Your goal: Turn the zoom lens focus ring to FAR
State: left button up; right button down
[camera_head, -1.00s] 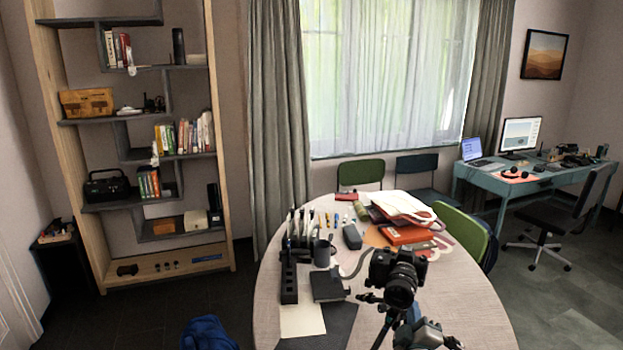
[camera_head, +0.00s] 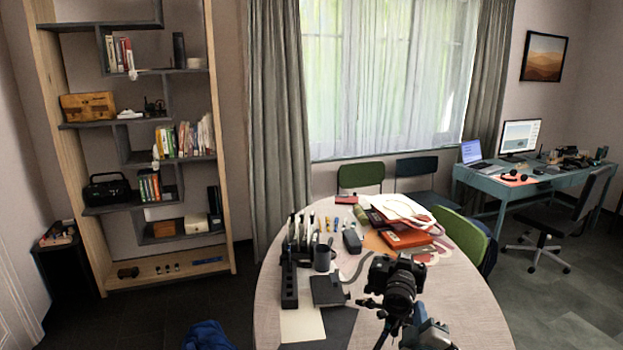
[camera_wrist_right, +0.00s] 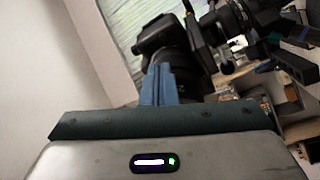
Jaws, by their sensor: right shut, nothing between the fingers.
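A black camera with a zoom lens (camera_head: 400,292) sits on a black tripod at the front right of the round table (camera_head: 468,300). The lens faces toward me in the head view. My right gripper (camera_head: 414,314) is just below and right of the lens. In the right wrist view its blue fingers (camera_wrist_right: 158,84) are together with nothing between them. The dark camera body and lens (camera_wrist_right: 170,42) show just beyond the fingertips there. I cannot tell whether the fingers touch the lens. The ring's markings are too small to read. My left gripper is out of view.
A mug (camera_head: 323,258), a black box (camera_head: 328,291) and a dark organiser (camera_head: 289,285) stand left of the camera. A red box (camera_head: 405,238) and a white bag lie behind it. The table's right side is clear. A green chair (camera_head: 462,233) stands at the right edge.

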jog(key=shift+s+d+f, duration=0.15)
jog(key=shift+s+d, duration=0.05)
jog(key=v, duration=0.3)
jog(key=a+p+v, duration=0.1)
jog(key=v, duration=0.1)
jog(key=shift+s+a+r, duration=0.1)
jog(key=shift+s+r, duration=0.2)
jog(key=shift+r, duration=0.05)
